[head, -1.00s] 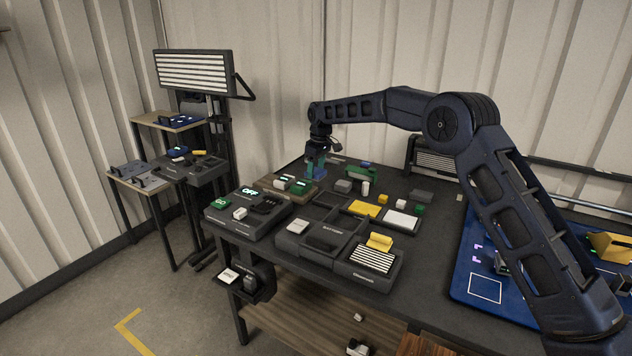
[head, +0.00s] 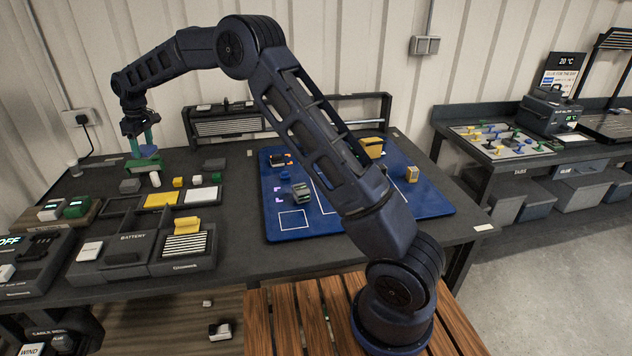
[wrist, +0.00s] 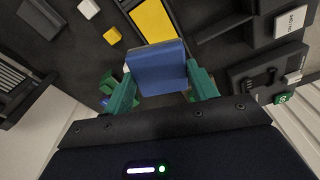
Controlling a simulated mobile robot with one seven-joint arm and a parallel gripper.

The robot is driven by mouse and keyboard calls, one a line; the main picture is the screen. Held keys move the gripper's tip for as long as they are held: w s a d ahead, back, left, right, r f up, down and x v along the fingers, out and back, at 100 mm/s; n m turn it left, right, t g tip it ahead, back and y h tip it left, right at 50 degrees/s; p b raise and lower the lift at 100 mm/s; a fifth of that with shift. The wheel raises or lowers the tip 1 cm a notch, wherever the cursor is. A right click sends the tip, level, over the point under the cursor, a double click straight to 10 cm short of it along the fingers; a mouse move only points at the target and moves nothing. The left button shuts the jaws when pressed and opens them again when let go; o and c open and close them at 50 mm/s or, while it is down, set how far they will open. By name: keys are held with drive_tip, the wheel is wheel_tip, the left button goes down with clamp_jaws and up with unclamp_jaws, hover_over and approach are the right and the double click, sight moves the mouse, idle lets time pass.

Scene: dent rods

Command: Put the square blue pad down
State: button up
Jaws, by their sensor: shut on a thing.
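The square blue pad (wrist: 157,66) is held between the two green fingers of my gripper (wrist: 163,88) in the wrist view. In the head view the pad (head: 147,152) shows small at the fingertips of my gripper (head: 144,147), at the back left of the dark table. It appears to be above or just behind a green stand (head: 139,165), and I cannot tell whether they touch. The wrist view shows the pad's broad blue face and hides what lies directly beneath it.
Near the gripper are a grey block (head: 130,185), a white cylinder (head: 155,179), a yellow cube (head: 178,182) and a yellow plate (head: 161,199). Black trays (head: 125,262) fill the front left. A blue mat (head: 340,226) with several items lies right. Dark table between is clear.

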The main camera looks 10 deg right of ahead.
drive_tip(key=w+d+r+m, duration=0.1)
drive_tip(key=w+d+m, duration=0.15)
drive_tip(key=d, duration=0.95)
drive_tip(key=w+d+m, duration=0.2)
drive_tip(key=w+d, duration=0.2)
drive_tip(key=d, duration=0.8)
drive_tip(key=w+d+r+m, duration=0.1)
drive_tip(key=w+d+m, duration=0.2)
drive_tip(key=d, duration=0.9)
drive_tip(key=s+d+f+m+t+h, duration=0.1)
drive_tip(key=s+d+m, duration=0.3)
drive_tip(key=d, duration=1.2)
drive_tip(key=s+d+f+m, duration=0.1)
drive_tip(key=s+d+m, duration=0.2)
drive_tip(key=s+d, duration=0.8)
drive_tip(key=w+d+f, duration=0.1)
drive_tip(key=f, duration=0.5)
drive_tip(key=w+d+f, duration=0.2)
drive_tip(key=f, duration=0.5)
drive_tip(key=w+d+f, duration=0.1)
drive_tip(key=f, duration=0.5)
drive_tip(key=shift+w+d+f, duration=0.2)
drive_tip(key=shift+w, duration=0.05)
drive_tip(key=shift+f, duration=0.15)
drive_tip(key=o, duration=0.7)
drive_tip(key=shift+o, duration=1.4)
